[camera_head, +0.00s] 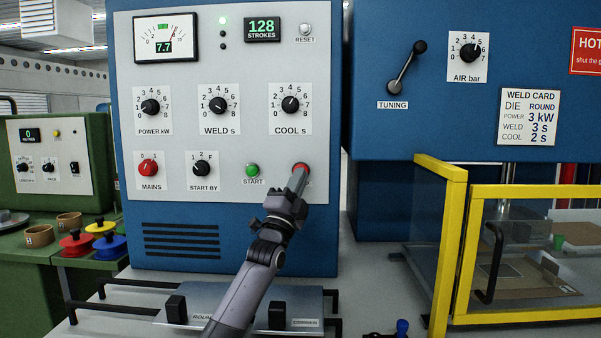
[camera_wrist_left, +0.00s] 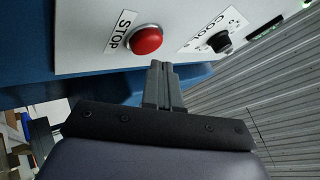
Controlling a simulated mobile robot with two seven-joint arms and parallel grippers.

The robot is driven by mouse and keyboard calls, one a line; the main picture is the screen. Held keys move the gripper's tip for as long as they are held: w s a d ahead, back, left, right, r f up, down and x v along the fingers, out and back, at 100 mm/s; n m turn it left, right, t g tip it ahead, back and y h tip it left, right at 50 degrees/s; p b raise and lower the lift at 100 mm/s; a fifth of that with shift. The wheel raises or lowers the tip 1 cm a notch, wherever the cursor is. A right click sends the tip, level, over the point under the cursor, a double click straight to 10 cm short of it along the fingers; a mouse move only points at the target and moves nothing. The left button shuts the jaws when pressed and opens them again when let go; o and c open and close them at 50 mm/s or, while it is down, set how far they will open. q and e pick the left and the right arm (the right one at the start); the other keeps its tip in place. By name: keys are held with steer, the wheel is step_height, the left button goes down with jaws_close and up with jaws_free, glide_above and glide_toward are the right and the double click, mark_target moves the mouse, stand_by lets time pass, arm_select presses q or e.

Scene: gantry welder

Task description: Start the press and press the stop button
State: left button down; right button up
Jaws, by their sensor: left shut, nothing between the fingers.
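The red stop button (camera_head: 301,166) sits at the lower right of the grey control panel (camera_head: 225,115). It also shows in the left wrist view (camera_wrist_left: 145,41) beside its STOP label. My left gripper (camera_head: 299,179) is shut and empty, with its fingertips at the stop button in the head view. In the left wrist view the closed fingertips (camera_wrist_left: 161,66) are close beside the button; I cannot tell if they touch it. The green start button (camera_head: 252,170) is just left of the stop button. My right gripper is not in view.
The red mains knob (camera_head: 148,168) and start-by knob (camera_head: 201,168) are on the same panel. A yellow-framed guard (camera_head: 446,240) stands at the right. Two dies with black handles lie below.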

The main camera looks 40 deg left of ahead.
arm_select(q)
steer(key=shift+s+d+p, duration=1.15)
steer(key=shift+s+d, duration=0.5)
steer(key=shift+s, duration=0.25)
